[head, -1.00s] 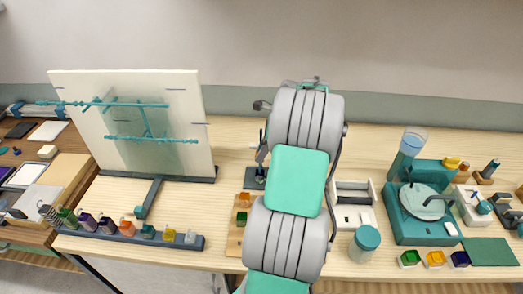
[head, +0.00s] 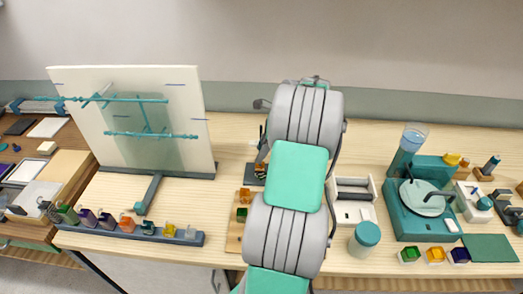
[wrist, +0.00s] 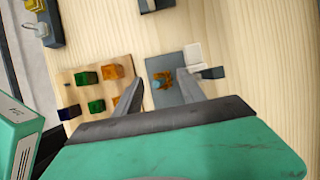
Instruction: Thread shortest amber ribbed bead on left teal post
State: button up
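In the wrist view, my gripper (wrist: 163,88) is open, its two dark fingers apart. An amber bead (wrist: 162,80) with a teal spot at its middle sits between them on a dark plate (wrist: 172,98). I cannot tell for sure whether a teal post passes through it. In the head view, an orange-amber patch (head: 261,168) shows on the dark stand (head: 254,181), left of my arm, which hides the gripper. More orange and green beads sit on a wooden board (head: 234,236), also in the wrist view (wrist: 88,104).
A pale upright panel (head: 180,90) with teal rods (head: 150,136) stands at left. A dark rail (head: 185,238) with several coloured blocks runs along the front edge. A white tray (head: 355,186), a teal jar (head: 366,236) and a teal machine (head: 428,222) stand right of my arm.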

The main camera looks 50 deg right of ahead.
jog(key=shift+o, duration=0.4)
jog(key=p+v, duration=0.1)
jog(key=v, duration=0.7)
jog(key=w+a+r+n+g, duration=0.1)
jog(key=w+a+n, duration=0.35)
jog(key=a, duration=0.75)
jog(key=w+a+r+n, duration=0.1)
jog(key=a+n, duration=0.7)
jog(key=a, duration=0.3)
jog(key=s+a+f+n+h, duration=0.3)
jog(key=s+a+f+n, duration=0.1)
jog(key=s+a+n, duration=1.05)
jog(key=w+r+n+t, duration=0.1)
jog(key=w+r+t, duration=0.1)
jog(key=w+r, duration=0.2)
notch_tip(320, 180, up, 2)
jog(key=shift+w+a+r, duration=0.25)
jog(key=shift+w+a, duration=0.05)
jog(key=shift+a, duration=0.1)
